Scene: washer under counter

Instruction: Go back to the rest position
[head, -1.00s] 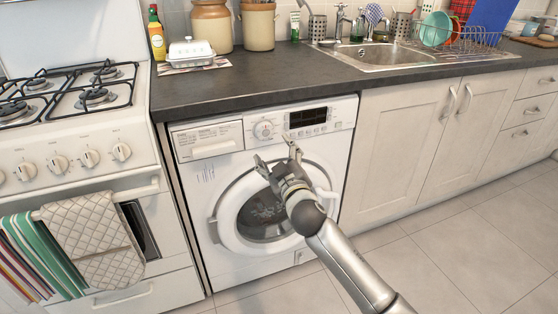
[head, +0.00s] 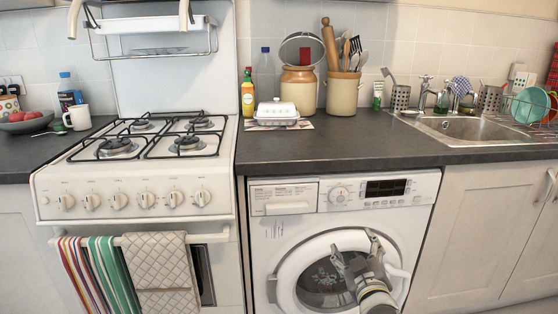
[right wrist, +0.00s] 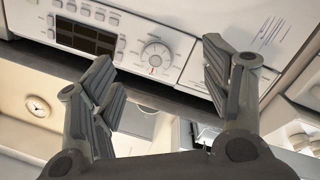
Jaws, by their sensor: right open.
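My right gripper (head: 356,252) is in front of the washing machine (head: 420,205), over the right part of its round door (head: 290,266). Its two fingers are spread apart with nothing between them. In the right wrist view the open fingers (right wrist: 158,88) are in front of the washer's control panel (right wrist: 185,32), with its dial and dark display. The washer door looks shut, its lower part is cut off by the frame, and the gripper covers part of it. My left gripper is not in view.
A dark counter (head: 350,142) runs above the washer. A white stove (head: 130,190) with towels (head: 165,265) on its rail stands at left. A sink (head: 475,127) and cabinets (head: 470,225) are at right. Jars and a butter dish (head: 277,112) stand on the counter.

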